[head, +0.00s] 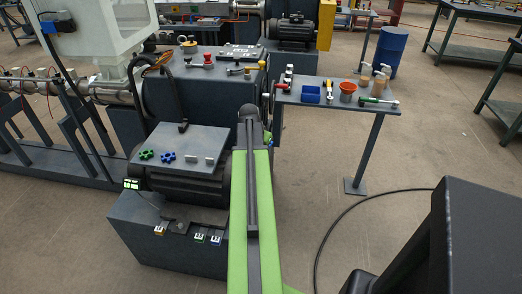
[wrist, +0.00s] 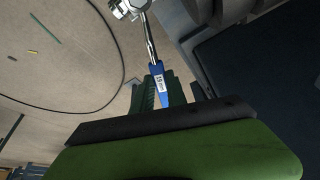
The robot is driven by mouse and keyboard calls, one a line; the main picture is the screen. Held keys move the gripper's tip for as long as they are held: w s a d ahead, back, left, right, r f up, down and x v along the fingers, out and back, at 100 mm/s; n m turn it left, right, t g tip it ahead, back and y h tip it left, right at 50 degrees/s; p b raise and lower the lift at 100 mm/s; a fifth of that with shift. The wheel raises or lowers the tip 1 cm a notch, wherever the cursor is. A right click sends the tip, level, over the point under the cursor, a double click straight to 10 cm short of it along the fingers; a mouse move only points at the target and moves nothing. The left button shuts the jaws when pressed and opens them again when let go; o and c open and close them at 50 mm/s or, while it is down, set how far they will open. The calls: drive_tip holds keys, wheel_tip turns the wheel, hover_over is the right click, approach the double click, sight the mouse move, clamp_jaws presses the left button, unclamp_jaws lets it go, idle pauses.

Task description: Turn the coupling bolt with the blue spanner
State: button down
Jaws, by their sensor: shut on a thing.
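The blue spanner (wrist: 161,90) shows in the wrist view, with a blue handle, a white size label and a bright metal shaft. My gripper (wrist: 157,95) is shut on its handle, between green fingers. The shaft runs up to the top edge of the picture, where bright metal (wrist: 127,8) shows at its far end. That end is partly cut off, and I cannot tell whether it sits on the coupling bolt. I cannot make out the coupling bolt in either view. In the head view my green arm hides the gripper and most of what lies beyond it.
A side table (head: 324,94) holds a blue bin (head: 310,94), an orange funnel (head: 348,92), a yellow-handled tool (head: 329,89) and a green-handled tool (head: 375,100). The grey machine housing (head: 207,85) stands left of it. A black cable (head: 340,222) curves over open floor.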

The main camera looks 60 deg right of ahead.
drive_tip(key=shift+s, duration=0.1)
drive_tip(key=shift+d+p, duration=0.1)
drive_tip(key=shift+p, duration=0.2)
drive_tip(key=shift+y, duration=0.4)
drive_tip(key=shift+r+p, duration=0.4)
drive_tip(key=shift+p, duration=0.05)
drive_tip(key=p+v, duration=0.2)
drive_tip(key=d+p+v, duration=0.1)
drive_tip(key=p+v, duration=0.2)
drive_tip(key=shift+r, duration=0.2)
drive_tip(key=shift+f, duration=0.15)
